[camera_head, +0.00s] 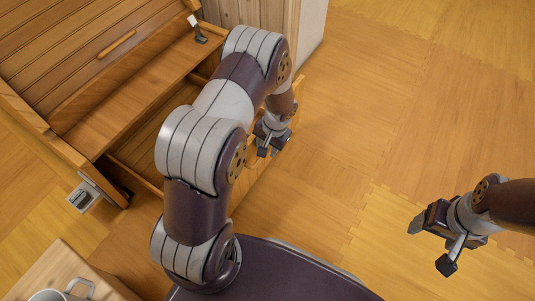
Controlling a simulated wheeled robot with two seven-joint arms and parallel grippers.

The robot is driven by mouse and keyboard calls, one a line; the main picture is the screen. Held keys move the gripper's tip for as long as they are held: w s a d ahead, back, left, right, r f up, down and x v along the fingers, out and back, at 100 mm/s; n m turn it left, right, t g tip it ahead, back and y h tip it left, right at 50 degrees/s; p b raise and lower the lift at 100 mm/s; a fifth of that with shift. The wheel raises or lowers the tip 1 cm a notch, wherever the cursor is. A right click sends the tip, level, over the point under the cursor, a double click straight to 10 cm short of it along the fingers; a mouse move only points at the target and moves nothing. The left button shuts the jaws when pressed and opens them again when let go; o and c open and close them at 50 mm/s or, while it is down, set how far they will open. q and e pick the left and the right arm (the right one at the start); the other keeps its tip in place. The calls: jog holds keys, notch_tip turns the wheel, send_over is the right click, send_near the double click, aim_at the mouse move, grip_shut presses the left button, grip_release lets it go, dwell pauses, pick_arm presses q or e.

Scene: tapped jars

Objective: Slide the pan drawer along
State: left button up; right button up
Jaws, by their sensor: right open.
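A wooden cabinet (75,60) stands at the upper left. Below its slatted face, a drawer (146,131) appears pulled out, with part of its inside showing; my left arm hides much of it. I see no pan in it. My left gripper (267,149) points down by the drawer's front edge (252,188), at its right end. I cannot tell whether its fingers touch the drawer or are open or shut. My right gripper (431,244) is open and empty over the floor at the right, well away from the drawer.
A white mug (48,295) stands on a wooden surface at the bottom left, cut off by the frame. A small grey fitting (84,197) sits by the cabinet's lower corner. The wooden floor (400,110) between cabinet and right gripper is clear.

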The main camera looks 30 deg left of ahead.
pick_arm(q)
jog(key=shift+a+f, duration=0.15)
jog(key=shift+f, duration=0.75)
pick_arm(e)
jog(key=shift+f, duration=0.5)
pick_arm(q)
grip_shut()
jog(key=shift+a+r, duration=0.1)
jog(key=shift+a, duration=0.05)
